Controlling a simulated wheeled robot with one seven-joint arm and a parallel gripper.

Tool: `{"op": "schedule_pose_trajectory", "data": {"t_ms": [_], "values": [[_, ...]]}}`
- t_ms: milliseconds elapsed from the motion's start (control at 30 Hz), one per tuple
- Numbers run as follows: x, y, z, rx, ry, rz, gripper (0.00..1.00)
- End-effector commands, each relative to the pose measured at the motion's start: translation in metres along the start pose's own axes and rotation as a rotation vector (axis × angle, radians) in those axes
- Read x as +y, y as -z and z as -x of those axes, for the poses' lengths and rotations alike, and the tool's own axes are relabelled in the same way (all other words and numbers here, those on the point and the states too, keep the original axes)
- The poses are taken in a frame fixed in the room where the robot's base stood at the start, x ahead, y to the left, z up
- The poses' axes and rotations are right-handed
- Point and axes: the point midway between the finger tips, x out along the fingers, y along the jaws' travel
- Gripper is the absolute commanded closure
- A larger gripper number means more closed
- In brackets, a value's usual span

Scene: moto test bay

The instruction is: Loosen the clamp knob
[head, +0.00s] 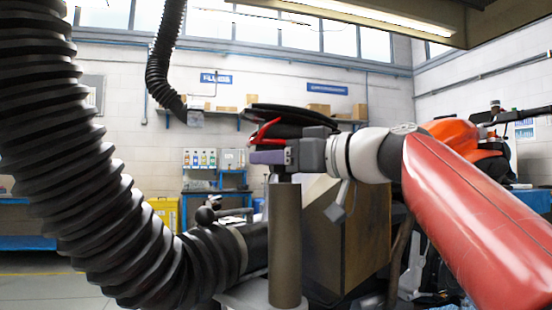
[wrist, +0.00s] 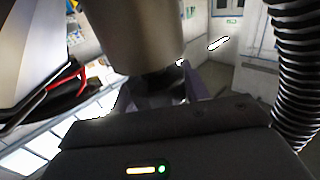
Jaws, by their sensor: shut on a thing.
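My gripper (head: 268,157), with purple-grey fingers, is at the top of an upright grey cylindrical post (head: 285,245). It is shut on a dark piece at the post's top, which I take to be the clamp knob (head: 284,178); the fingers hide most of it. In the wrist view, the fingers (wrist: 165,90) close around this dark piece at the end of the metal post (wrist: 135,35). A black rounded handle (head: 206,215) sits on the hose end, left of the post and apart from my gripper.
A thick ribbed black hose (head: 70,150) fills the left and ends beside the post. A brown box-shaped block (head: 350,235) stands behind the post. A red and black motorcycle part (head: 290,120) shows behind my gripper. A blue bench (head: 25,228) stands far left.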

Motion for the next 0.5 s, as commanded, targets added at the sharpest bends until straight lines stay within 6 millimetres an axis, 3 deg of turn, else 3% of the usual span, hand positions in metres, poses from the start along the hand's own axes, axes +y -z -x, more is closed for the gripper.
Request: {"op": "schedule_pose_trajectory", "data": {"t_ms": [100,133,300,500], "values": [[0.0005,-0.0038,-0.001,-0.009,0.002,-0.003,0.78],[0.0005,-0.0039,-0.001,-0.009,0.002,-0.003,0.54],[0.0003,-0.0028,-0.0008,-0.006,0.001,-0.002,0.33],[0.0001,-0.0017,-0.0005,-0.004,0.0,-0.002,0.33]]}}
